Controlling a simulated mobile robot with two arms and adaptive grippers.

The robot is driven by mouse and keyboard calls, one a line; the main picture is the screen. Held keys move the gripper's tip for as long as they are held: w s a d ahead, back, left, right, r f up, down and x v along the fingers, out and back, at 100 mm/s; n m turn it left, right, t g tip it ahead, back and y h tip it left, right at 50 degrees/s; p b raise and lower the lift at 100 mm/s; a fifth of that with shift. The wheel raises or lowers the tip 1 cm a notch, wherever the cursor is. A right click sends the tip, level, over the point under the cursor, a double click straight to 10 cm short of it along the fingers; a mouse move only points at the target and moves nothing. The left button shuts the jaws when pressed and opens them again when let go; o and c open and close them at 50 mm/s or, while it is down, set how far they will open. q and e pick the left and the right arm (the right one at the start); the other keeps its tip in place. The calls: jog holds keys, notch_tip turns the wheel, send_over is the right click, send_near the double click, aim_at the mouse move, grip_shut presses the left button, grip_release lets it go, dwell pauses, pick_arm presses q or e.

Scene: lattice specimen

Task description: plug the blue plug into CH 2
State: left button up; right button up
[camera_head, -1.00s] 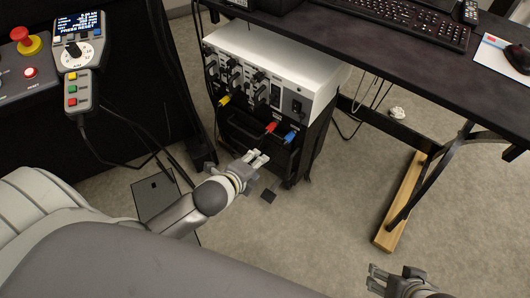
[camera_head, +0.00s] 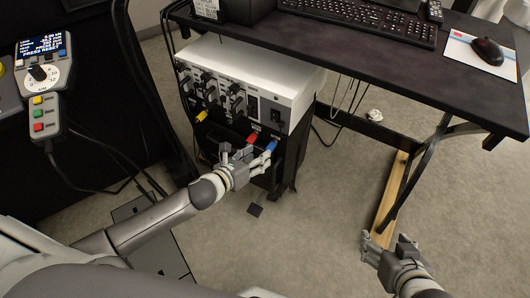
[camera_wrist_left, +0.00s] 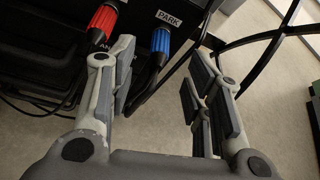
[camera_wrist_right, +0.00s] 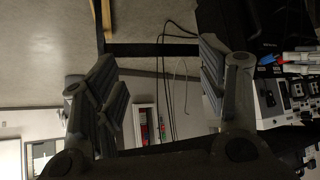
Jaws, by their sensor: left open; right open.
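The blue plug (camera_head: 270,147) sits at the front of the black cart below the silver box, beside the red plug (camera_head: 252,139). In the left wrist view the blue plug (camera_wrist_left: 160,42) is beside a PARK label, with a black cable hanging from it. My left gripper (camera_head: 252,157) is open just below and in front of the two plugs; in its wrist view the blue plug lies ahead, between the fingers' directions. The silver box (camera_head: 262,75) has a front panel with several dark connectors; its channel labels are too small to read. My right gripper (camera_head: 383,250) is open and empty.
A yellow plug (camera_head: 202,116) is at the box's lower left. The black desk (camera_head: 350,52) stands behind and right, with a wooden-footed leg (camera_head: 391,200). A control pendant (camera_head: 42,70) is at the left. The floor between cart and desk leg is mostly clear.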

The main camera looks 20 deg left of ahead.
aim_at(271, 147)
pick_arm(q)
jog(key=shift+b+x, duration=0.75)
jog(key=shift+x, duration=2.2)
pick_arm(e)
jog(key=w+a+r+t+y, duration=0.1)
jog(key=w+a+r+t, duration=0.1)
jog(key=w+r+t, duration=0.2)
jog(key=shift+w+a+r+t, duration=0.25)
jog(key=shift+w+r+t, duration=0.15)
jog(key=shift+w+r, duration=0.7)
jog(key=shift+s+r, duration=0.1)
jog(key=shift+s, duration=0.05)
pick_arm(q)
grip_shut()
